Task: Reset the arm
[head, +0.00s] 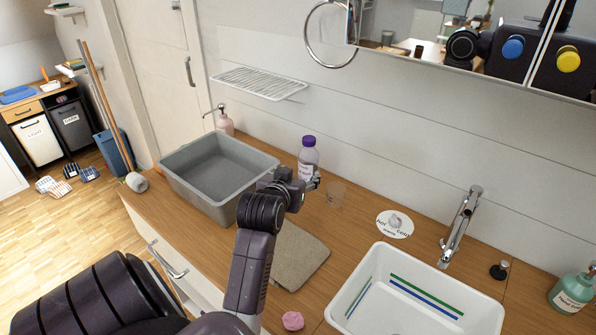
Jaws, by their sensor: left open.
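My left arm rises from the bottom left over the wooden counter (370,212). My left gripper (312,183) is open at the arm's far end, beside the grey basin. A clear bottle with a purple cap and pale label (308,158) stands upright just behind the gripper, which hides its lower part. I cannot tell whether they touch. A drawer front with a metal handle (166,259) shows below the counter's front edge, partly hidden by my arm. My right gripper is not in view.
A folded cloth (301,260), a pink lump (293,321), a white sink (470,300) and a tap (461,225) occupy the counter. A mirror (420,30) hangs above.

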